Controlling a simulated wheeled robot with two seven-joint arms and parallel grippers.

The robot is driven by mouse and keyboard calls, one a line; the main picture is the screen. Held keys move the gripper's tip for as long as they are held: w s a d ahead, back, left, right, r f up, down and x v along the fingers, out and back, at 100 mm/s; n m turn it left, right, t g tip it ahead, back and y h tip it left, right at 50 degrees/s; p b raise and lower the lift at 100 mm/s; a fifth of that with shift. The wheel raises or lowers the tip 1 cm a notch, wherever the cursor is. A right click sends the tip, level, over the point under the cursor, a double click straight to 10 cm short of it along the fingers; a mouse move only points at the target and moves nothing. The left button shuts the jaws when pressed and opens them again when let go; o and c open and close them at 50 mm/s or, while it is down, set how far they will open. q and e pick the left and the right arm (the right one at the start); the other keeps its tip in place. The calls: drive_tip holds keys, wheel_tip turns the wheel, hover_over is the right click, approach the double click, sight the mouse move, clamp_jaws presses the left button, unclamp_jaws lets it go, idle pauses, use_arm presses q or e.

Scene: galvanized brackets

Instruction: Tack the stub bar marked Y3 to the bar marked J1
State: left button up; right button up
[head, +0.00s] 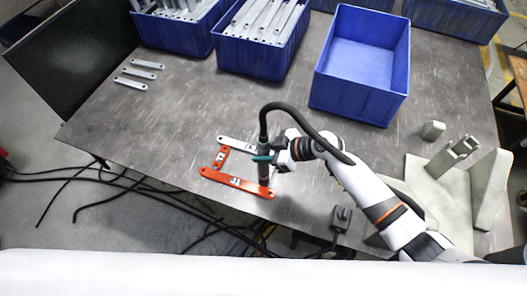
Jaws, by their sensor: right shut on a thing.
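A long orange bar (250,187) lies flat on the metal table. A short orange stub bar (217,165) lies crosswise between its left part and a grey bar (234,142) behind. Both orange pieces carry small white labels, too small to read surely. My right gripper (266,157) is shut on a dark upright torch (264,172) with a black hose looping from its top. The torch's lower end is over the right part of the long orange bar; I cannot tell whether it touches. My left gripper is not in view.
Blue bins (315,96) stand along the back, some holding grey bars; the front right one is empty. Several small grey bars (139,74) lie at back left. Pale fixture blocks (456,152) stand at right. A small dark box (341,217) sits near the front edge.

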sight(264, 143)
drive_tip(key=shift+b, duration=0.3)
idle(0.6)
drive_tip(key=shift+s+f, duration=0.1)
drive_tip(key=shift+f, duration=0.05)
idle(1.0)
wheel_tip(264, 143, up, 5)
drive_tip(key=p, duration=0.3)
idle(0.3)
